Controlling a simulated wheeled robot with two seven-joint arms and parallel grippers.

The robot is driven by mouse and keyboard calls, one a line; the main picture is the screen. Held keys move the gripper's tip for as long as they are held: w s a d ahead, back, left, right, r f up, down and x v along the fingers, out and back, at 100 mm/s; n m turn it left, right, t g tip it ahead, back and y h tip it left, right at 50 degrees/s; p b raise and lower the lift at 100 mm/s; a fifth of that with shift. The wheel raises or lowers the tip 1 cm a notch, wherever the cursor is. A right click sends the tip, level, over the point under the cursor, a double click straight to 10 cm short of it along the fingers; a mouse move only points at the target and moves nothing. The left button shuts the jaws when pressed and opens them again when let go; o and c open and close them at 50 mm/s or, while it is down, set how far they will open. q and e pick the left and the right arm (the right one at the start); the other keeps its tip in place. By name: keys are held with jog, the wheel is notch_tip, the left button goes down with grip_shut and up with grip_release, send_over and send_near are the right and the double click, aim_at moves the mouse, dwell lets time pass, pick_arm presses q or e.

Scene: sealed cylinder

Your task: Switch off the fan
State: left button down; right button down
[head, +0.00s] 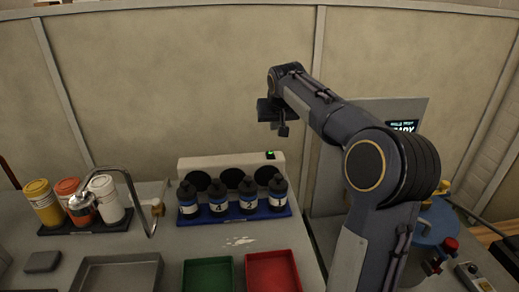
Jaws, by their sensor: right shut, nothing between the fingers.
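The fan is a long pale unit (222,163) with several round black openings, standing at the back of the worktop. A small green-lit switch (270,155) sits on its top right end. My right gripper (282,130) is shut and empty, pointing down. In the picture it appears just above and slightly right of the switch, with a visible gap; how far it is in depth I cannot tell. My left gripper is out of view.
Several dark bottles stand in a blue tray (236,216) in front of the fan. A green tray (208,274), a red tray (272,270) and a grey tray (118,272) lie nearer. Yellow, orange and white bottles (105,195) and a curved metal tap are left. A screen (404,126) is behind my right arm.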

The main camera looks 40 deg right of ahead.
send_over(270, 154)
jog(key=s, duration=0.1)
jog(key=f, duration=0.8)
jog(key=shift+s+a+p, duration=0.2)
jog(key=shift+a+p, duration=0.2)
notch_tip(270, 154, down, 2)
jog(key=shift+s+f, duration=0.1)
jog(key=shift+f, duration=0.15)
jog(key=shift+s+a+f, duration=0.1)
jog(key=shift+a+f, duration=0.05)
jog(key=shift+f, duration=0.65)
